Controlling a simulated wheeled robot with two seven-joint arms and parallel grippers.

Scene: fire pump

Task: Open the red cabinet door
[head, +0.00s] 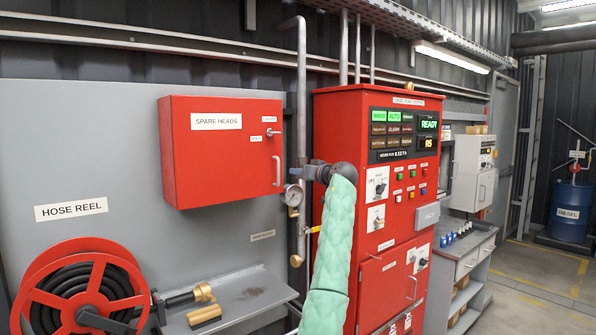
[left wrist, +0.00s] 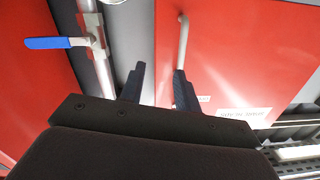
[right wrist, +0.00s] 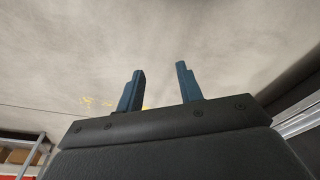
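The red cabinet (head: 222,165) labelled SPARE HEADS hangs on the grey panel, its door shut. Its pale bar handle (head: 277,170) stands upright near the door's right edge, below a small latch. My left gripper (head: 308,172) is just right of the handle, fingers towards the cabinet. In the left wrist view, which looks upside down, my left gripper (left wrist: 158,80) is open. The handle (left wrist: 183,42) shows beyond the right-hand fingertip, which hides one end; contact cannot be told. My right gripper (right wrist: 160,70) is open and empty, facing a bare pale surface.
A vertical pipe (head: 301,90) with a gauge (head: 293,195) runs just right of the cabinet. A blue lever (left wrist: 55,43) sticks out from a pipe in the left wrist view. The red control cabinet (head: 385,250) stands right. A hose reel (head: 85,295) is below left.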

